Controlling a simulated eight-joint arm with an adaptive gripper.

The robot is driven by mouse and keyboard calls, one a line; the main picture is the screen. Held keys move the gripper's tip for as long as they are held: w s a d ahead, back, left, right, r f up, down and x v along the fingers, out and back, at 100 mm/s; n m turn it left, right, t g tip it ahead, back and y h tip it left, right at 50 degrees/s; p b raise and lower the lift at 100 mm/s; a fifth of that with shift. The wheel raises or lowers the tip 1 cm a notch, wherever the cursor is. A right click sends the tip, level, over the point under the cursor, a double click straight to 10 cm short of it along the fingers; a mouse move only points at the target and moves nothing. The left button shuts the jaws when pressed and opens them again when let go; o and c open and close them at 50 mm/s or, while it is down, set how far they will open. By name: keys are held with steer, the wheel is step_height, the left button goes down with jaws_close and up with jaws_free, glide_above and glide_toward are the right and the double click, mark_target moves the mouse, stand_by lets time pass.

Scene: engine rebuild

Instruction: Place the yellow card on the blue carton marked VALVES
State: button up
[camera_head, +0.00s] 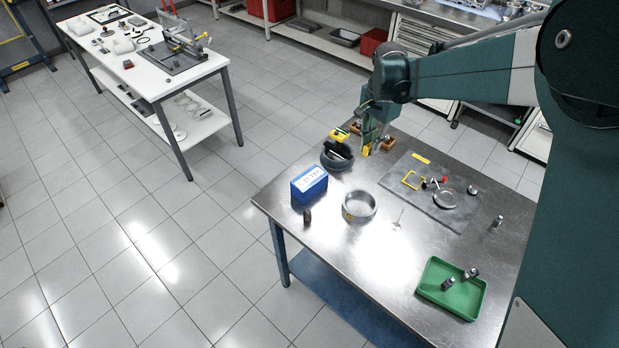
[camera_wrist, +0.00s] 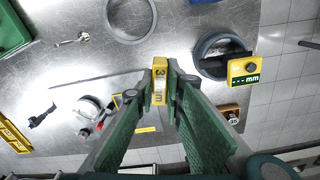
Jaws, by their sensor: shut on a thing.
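My gripper (camera_head: 371,141) is over the back of the steel table, pointing down. In the wrist view its green fingers (camera_wrist: 162,92) are shut on a narrow yellow piece with a white band and dark marks, seemingly the yellow card (camera_wrist: 160,66). The card also shows as a small yellow patch (camera_head: 366,150) at the fingertips in the head view. The blue carton (camera_head: 307,187), with a white label on top, stands at the table's left edge, to the left and in front of my gripper. The carton is not in the wrist view.
A dark ring (camera_head: 337,157) with a yellow gauge (camera_wrist: 244,69) lies between gripper and carton. A metal ring (camera_head: 359,207) and a small brown cylinder (camera_head: 307,217) are near the carton. A grey mat (camera_head: 433,203) with parts and a green tray (camera_head: 452,302) lie to the right.

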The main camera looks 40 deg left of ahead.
steer(key=s+a+r+n, duration=0.1)
steer(key=s+a+n, duration=0.1)
steer(key=s+a, duration=1.1)
steer(key=s, duration=0.2)
steer(key=shift+s, duration=0.35)
glide_above(309, 178)
steer(key=shift+w+f, duration=0.1)
steer(key=shift+f, duration=3.05)
steer(key=shift+f+p, duration=0.35)
steer(key=shift+f, duration=1.55)
steer(key=shift+f, duration=0.1)
steer(key=o, duration=0.8)
